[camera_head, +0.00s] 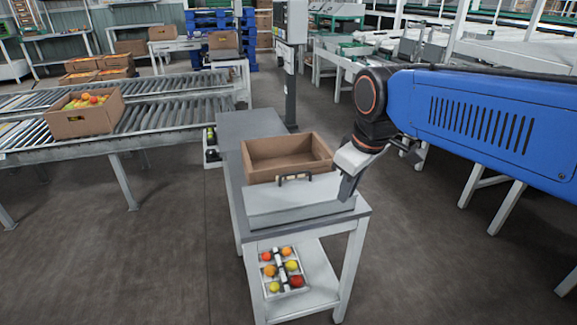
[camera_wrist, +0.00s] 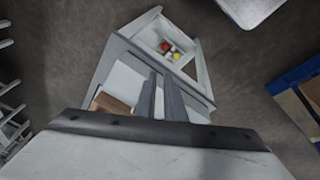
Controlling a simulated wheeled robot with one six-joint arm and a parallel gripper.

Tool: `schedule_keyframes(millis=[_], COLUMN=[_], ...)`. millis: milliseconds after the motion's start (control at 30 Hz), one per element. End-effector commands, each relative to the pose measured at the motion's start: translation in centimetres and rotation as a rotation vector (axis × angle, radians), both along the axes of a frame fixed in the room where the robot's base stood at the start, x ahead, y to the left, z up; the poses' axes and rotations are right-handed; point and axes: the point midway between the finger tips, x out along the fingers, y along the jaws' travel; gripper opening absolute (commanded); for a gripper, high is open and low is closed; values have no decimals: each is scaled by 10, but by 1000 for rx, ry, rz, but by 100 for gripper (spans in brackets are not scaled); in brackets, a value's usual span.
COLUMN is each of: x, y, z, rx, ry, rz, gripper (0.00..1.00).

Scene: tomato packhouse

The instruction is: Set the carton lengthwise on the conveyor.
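An empty, open brown carton (camera_head: 262,174) stands upright on the grey-topped table, its long side running roughly left to right. A corner of brown cardboard (camera_wrist: 108,104) shows at the left in the wrist view, partly hidden by the gripper body. The roller conveyor (camera_head: 172,112) runs across the left, beyond a gap of floor. My gripper (camera_head: 347,192) hangs at the table's right side, to the right of the carton and apart from it, pointing down. In the wrist view its two fingers (camera_wrist: 161,78) are narrowly parted, with nothing between them.
A grey case with a dark handle (camera_head: 305,203) stands in front of the carton, close to my gripper. A filled carton (camera_head: 85,122) occupies the conveyor's left part. Rollers to its right are clear. A post (camera_head: 290,85) rises behind the table (camera_head: 233,128). A tomato tray (camera_head: 283,272) lies below.

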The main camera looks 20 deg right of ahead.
Motion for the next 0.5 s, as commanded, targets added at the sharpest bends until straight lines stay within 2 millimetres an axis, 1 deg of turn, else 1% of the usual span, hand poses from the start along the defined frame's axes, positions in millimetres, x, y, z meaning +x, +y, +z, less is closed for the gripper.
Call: schedule_keyframes(millis=[33, 200, 367, 500], x=[15, 59, 102, 140], y=[3, 11, 21, 30], z=[8, 31, 47, 58], rx=[-15, -66, -105, -130], ry=[17, 73, 125, 167], rz=[59, 275, 482, 663], gripper=[9, 9, 9, 9])
